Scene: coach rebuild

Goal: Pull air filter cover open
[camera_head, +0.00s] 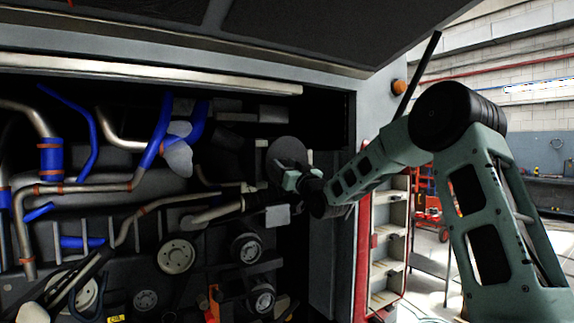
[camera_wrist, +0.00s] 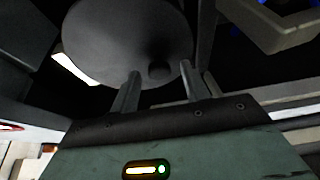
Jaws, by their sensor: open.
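The air filter cover (camera_head: 287,150) is a round dark grey disc at the right side of the open engine bay. It fills the upper middle of the wrist view (camera_wrist: 110,35), with a small dark round knob (camera_wrist: 159,71) near its lower edge. My gripper (camera_head: 283,176) is in front of the cover's lower part in the head view and hides some of it. In the wrist view my gripper (camera_wrist: 160,70) is open, with one finger on each side of the knob. I cannot tell whether either finger touches the knob or cover. The cover appears closed.
Blue hoses (camera_head: 158,135) and metal pipes (camera_head: 85,188) fill the bay to the left. Pulleys (camera_head: 247,249) sit below. A raised dark panel (camera_head: 290,25) overhangs the bay. An open red-edged door with shelves (camera_head: 388,245) stands right, close to my arm.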

